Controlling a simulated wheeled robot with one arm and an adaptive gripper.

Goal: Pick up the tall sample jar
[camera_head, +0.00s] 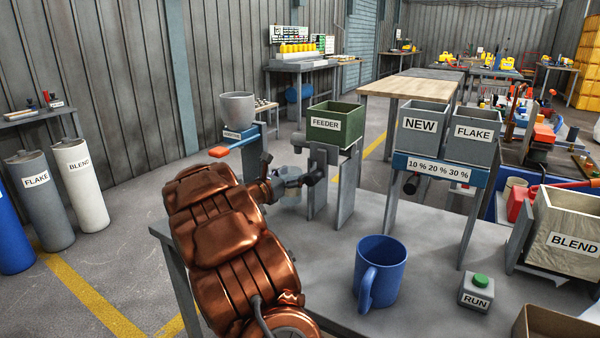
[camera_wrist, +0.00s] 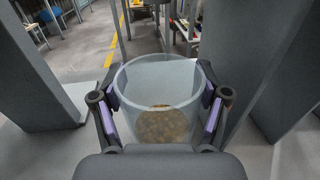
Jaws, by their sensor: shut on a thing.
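The tall sample jar (camera_wrist: 160,80) is a clear cylinder with brownish grains at its bottom. In the wrist view it stands between the two fingers of my gripper (camera_wrist: 160,112), whose purple pads press on its left and right sides. In the head view my gripper (camera_head: 290,182) is beside the left leg of the green feeder stand, shut on the jar (camera_head: 288,190). The jar is partly hidden there by my gripper. I cannot tell whether its base touches the table.
A blue mug (camera_head: 380,272) and the RUN button box (camera_head: 476,292) are on the table (camera_head: 330,245). NEW (camera_head: 420,126) and FLAKE (camera_head: 474,132) bins stand farther right. The table's middle is clear.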

